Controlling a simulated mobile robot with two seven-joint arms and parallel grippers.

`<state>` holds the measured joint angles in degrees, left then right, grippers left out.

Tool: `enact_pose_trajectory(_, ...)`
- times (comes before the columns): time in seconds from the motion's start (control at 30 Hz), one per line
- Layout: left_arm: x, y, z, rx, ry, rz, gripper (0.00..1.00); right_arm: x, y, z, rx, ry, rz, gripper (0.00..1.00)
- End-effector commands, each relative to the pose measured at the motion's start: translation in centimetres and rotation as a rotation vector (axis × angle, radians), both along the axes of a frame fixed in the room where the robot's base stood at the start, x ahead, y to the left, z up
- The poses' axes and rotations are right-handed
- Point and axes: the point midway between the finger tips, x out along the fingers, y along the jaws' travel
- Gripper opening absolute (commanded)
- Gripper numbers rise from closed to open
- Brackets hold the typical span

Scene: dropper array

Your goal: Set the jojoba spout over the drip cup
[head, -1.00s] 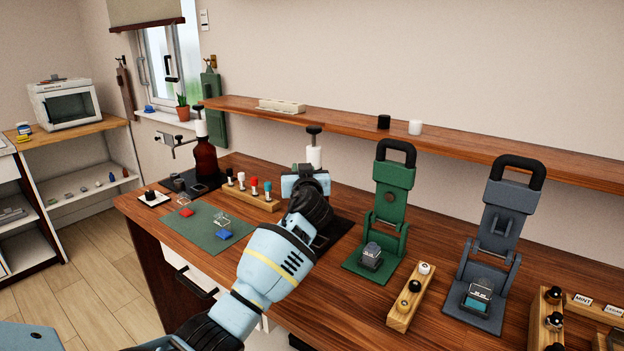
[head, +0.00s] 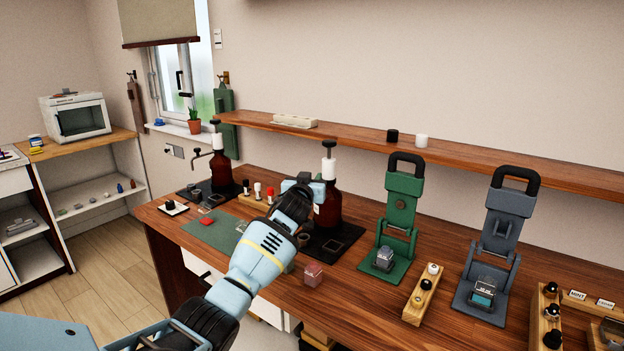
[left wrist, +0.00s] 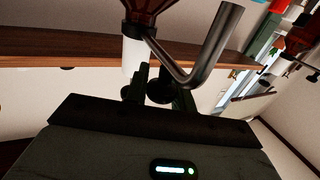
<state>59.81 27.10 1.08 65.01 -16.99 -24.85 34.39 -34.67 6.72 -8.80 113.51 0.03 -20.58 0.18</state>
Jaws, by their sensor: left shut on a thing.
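A brown pump bottle (head: 328,208) with a white collar and black knob stands on a dark mat (head: 352,232) in the middle of the bench. Its label is too small to read. My left gripper (head: 312,187) is at this bottle's upper part and hides its spout in the head view. A small dark cup (head: 303,240) sits on the mat beside my forearm, partly hidden. My right gripper is not in view.
A second brown pump bottle (head: 222,172) with its spout stands at the back left. A green press (head: 403,205) and a grey press (head: 502,230) stand to the right. A pink block (head: 313,275) lies near the front edge. A wooden shelf (head: 460,158) runs along the wall.

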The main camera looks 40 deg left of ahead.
Motion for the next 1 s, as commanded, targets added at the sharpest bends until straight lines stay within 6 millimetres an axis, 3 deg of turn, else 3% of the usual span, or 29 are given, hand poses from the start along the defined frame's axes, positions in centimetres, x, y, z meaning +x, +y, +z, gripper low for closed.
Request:
enact_pose_trajectory(0.37, -0.05, 0.21, 0.03, 0.002, 0.0, 0.0, 0.0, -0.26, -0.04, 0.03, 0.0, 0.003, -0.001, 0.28)
enact_pose_trajectory(0.4, -0.05, 0.21, 0.03, 0.001, 0.0, 0.0, 0.3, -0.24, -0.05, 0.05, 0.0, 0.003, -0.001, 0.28)
enact_pose_trajectory(0.53, -0.04, 0.17, 0.03, 0.001, 0.0, 0.0, 0.47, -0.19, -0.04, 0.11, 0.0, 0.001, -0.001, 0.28)
enact_pose_trajectory(1.0, -0.8, -0.33, 0.05, 0.001, -0.002, -0.002, 0.47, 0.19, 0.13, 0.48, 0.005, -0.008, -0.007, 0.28)
